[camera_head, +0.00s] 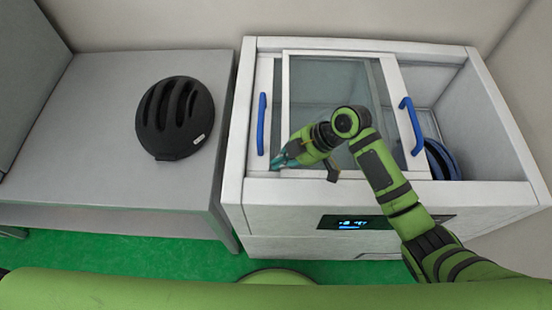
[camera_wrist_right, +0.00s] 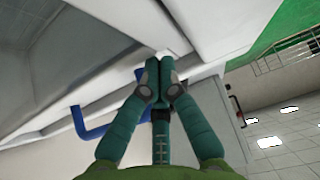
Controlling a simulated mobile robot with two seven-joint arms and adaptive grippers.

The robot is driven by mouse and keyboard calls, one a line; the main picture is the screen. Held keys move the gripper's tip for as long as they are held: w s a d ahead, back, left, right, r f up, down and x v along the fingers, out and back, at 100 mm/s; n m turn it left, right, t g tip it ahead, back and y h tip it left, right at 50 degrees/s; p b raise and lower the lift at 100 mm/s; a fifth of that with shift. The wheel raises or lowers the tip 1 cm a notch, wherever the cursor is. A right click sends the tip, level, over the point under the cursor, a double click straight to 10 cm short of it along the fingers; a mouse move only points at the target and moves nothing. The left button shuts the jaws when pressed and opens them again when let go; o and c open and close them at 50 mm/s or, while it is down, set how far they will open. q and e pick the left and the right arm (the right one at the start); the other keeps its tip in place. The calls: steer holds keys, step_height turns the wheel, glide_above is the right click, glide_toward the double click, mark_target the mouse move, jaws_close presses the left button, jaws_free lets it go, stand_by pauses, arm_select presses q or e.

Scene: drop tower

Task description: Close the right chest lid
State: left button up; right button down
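The white chest (camera_head: 390,190) has sliding glass lids bunched over its left and middle. The right lid (camera_head: 408,88), with a blue handle (camera_head: 412,125) on its right side, is slid left, leaving the chest's right end uncovered. Another blue handle (camera_head: 262,124) stands at the left end of the lids. My right gripper (camera_head: 276,161) is over the chest's front left, just below and right of that left handle. In the right wrist view its fingertips (camera_wrist_right: 163,68) meet with nothing visible between them, close to a white edge. A blue handle (camera_wrist_right: 88,125) shows left of the fingers. My left gripper is out of view.
A blue helmet (camera_head: 440,160) lies inside the uncovered right end. A black helmet (camera_head: 174,117) rests on the grey table (camera_head: 90,160) left of the chest. My right forearm crosses the chest's front edge and display (camera_head: 350,223). A wall stands behind.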

mark_target(333, 163)
steer(key=d, duration=1.3)
steer(key=shift+f, duration=0.2)
steer(key=d+b, duration=0.3)
steer(key=d, duration=1.2)
steer(key=shift+b, duration=0.35)
steer(key=shift+r, duration=0.1)
